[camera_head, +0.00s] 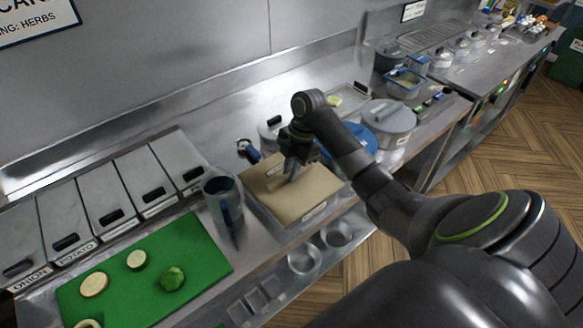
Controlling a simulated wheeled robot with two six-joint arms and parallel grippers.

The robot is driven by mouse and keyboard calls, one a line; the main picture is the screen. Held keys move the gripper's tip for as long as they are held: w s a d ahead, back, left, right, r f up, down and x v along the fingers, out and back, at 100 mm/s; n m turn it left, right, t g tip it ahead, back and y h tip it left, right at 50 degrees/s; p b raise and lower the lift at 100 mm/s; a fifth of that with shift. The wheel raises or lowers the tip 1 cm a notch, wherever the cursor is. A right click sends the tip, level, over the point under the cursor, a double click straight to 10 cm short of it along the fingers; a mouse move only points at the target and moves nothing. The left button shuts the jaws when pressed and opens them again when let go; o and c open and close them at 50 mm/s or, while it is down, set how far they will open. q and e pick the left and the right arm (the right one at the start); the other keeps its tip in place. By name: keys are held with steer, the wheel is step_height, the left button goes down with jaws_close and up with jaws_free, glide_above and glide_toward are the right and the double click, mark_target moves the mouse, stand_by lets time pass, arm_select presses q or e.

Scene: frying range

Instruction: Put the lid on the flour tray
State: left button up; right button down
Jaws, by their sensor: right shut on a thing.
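The flour tray (262,213) is a shallow rectangular steel pan on the counter, right of the green board, with a small label on its front. A flat tan panel, which looks like the lid (305,198), covers its top. I cannot tell if it is fully seated or slightly above the rim. My left gripper is out of view.
A steel jug (222,195) stands close to the tray's left. A green board (150,275) holds cut vegetables. Lidded bins (105,205) line the left. A lidded pot (388,122) and a blue round thing (362,137) stand behind my right arm. Small bowls (304,258) sit on a lower shelf.

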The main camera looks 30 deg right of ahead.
steer(key=shift+f, duration=0.15)
steer(key=c, duration=1.3)
jaws_free()
steer(key=shift+c, duration=0.2)
